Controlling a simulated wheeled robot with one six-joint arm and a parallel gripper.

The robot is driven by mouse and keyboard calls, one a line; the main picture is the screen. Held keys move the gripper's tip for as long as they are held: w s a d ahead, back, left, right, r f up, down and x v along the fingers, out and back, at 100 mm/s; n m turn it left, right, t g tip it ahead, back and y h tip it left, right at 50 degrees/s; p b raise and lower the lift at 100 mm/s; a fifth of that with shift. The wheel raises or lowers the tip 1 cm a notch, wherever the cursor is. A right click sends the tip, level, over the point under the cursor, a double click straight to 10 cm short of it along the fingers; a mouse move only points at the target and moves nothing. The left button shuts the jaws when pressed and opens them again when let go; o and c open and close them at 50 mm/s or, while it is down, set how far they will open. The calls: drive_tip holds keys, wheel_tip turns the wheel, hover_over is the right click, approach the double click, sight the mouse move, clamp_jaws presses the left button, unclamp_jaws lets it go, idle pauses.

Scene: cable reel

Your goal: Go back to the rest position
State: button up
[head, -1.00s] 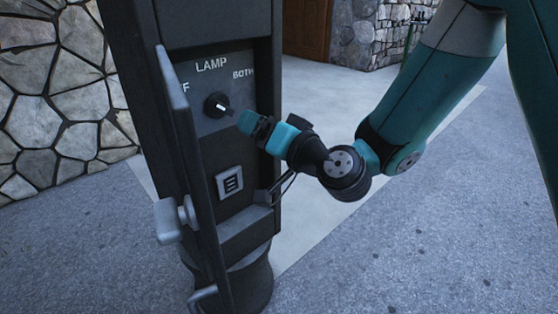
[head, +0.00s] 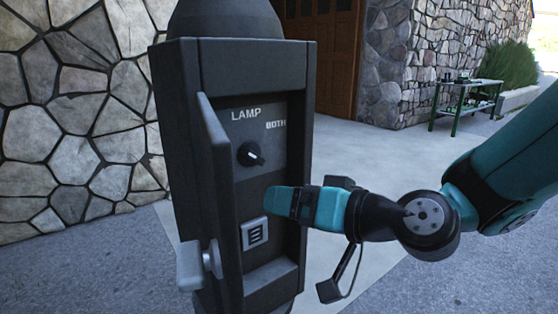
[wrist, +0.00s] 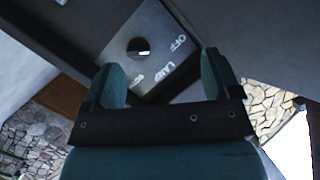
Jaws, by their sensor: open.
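My gripper (head: 272,200) is in front of the dark post (head: 300,120), to the right of and below the black lamp knob (head: 251,154) in the head view. In the wrist view, its two teal fingers (wrist: 162,80) stand apart with nothing between them. The knob (wrist: 138,48) shows beyond the fingers on a grey panel (wrist: 155,38), apart from them. The panel reads LAMP and BOTH in the head view; OFF shows in the wrist view.
The post's door (head: 220,200) hangs open on the left, with a grey handle (head: 190,265) sticking out. A switch plate (head: 255,233) sits below the knob. A stone wall (head: 80,110) stands behind on the left, a green-legged bench (head: 467,100) at the far right. Paving right of the post is clear.

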drive_tip(key=s+d+f+n+g+h, duration=0.1)
drive_tip(key=s+d+n+g+h, duration=0.1)
drive_tip(key=s+d+g+h, duration=0.5)
drive_tip(key=s+d+f+n+g+h, duration=0.1)
drive_tip(key=s+d+n+g, duration=0.2)
drive_tip(key=s, duration=0.7)
wheel_tip(320, 180, up, 26)
drive_tip(key=m+p, duration=0.1)
drive_tip(key=p, duration=2.6)
drive_tip(key=shift+d, duration=0.4)
drive_tip(key=shift+s+f, duration=0.1)
